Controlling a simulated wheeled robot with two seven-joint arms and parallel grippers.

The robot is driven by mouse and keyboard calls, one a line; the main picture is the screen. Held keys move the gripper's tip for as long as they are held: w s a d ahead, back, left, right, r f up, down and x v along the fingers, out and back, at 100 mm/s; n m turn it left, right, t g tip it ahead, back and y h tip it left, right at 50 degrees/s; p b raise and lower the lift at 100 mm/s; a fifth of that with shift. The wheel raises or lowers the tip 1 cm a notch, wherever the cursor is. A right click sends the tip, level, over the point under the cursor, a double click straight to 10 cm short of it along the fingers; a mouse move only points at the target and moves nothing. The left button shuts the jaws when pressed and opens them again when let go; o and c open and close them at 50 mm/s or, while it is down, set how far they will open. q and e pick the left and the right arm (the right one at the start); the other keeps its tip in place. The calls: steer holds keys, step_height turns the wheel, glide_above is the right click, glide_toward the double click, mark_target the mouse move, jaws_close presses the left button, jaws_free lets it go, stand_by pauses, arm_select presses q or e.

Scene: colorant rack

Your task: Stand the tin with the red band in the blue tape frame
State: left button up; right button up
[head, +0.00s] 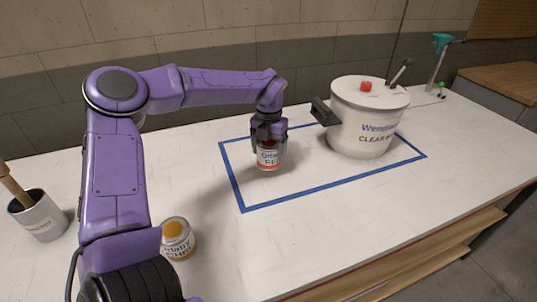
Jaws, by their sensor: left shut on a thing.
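The tin with the red band (268,160) is upright inside the left part of the blue tape frame (303,193) on the white bench. My left gripper (268,141) is shut on it from above, with fingers around its upper part. The fingers hide the tin's top and part of its sides. I cannot tell whether its base touches the bench. My right gripper is not in view.
A large white pot (361,133) with a dark side handle stands at the right of the frame. A tin with a yellow top (178,238) stands at the front left, near my arm. A container with a wooden handle (41,217) is at the far left. The frame's front middle is clear.

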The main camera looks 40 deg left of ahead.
mark_target(269, 158)
arm_select(q)
steer(key=f, duration=0.3)
steer(key=shift+w+a+f, duration=0.25)
steer(key=shift+a, duration=0.05)
steer(key=shift+f, duration=0.3)
steer(key=shift+f, duration=0.2)
steer(key=o, duration=1.1)
step_height(269, 158, up, 13)
steer(key=shift+f, duration=0.2)
